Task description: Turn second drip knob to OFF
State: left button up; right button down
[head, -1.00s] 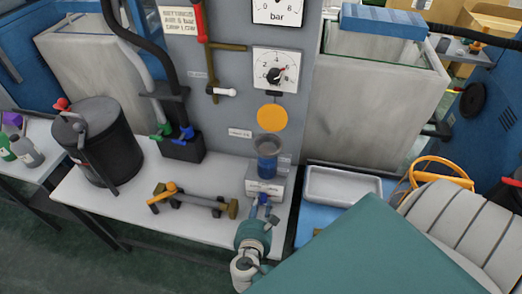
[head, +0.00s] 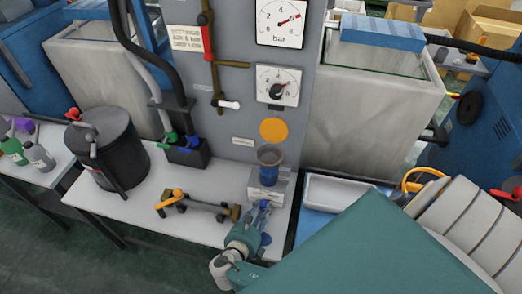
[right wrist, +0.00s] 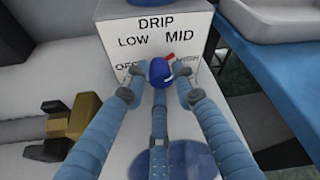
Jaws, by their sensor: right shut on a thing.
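The drip box (head: 283,188) is a small pale block on the white table, and a clear cup with blue contents (head: 268,172) stands on it. In the right wrist view its face (right wrist: 160,22) reads DRIP, LOW, MID, OFF and HIGH. The blue drip knob (right wrist: 160,74) on this face has a red pointer (right wrist: 169,57) tilted up and right, between MID and HIGH. My right gripper (right wrist: 158,84) is shut on the knob, with fingers at both sides. In the head view the right gripper (head: 260,212) hides the knob. My left gripper is not seen.
A brass fitting with an orange lever (head: 177,197) lies left of the box. A black canister (head: 117,150) stands further left. A grey panel with gauges (head: 278,86) rises behind. A pale tray (head: 335,190) sits to the right on a blue surface.

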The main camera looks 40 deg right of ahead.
jog(key=shift+s+f, duration=0.3)
jog(key=shift+s, duration=0.1)
jog(key=c, duration=1.7)
grip_release()
jog(key=shift+o, duration=1.2)
jog(key=shift+w+r, duration=0.1)
jog(key=shift+r, duration=0.05)
jog(key=shift+r, duration=0.1)
jog(key=shift+v, duration=3.95)
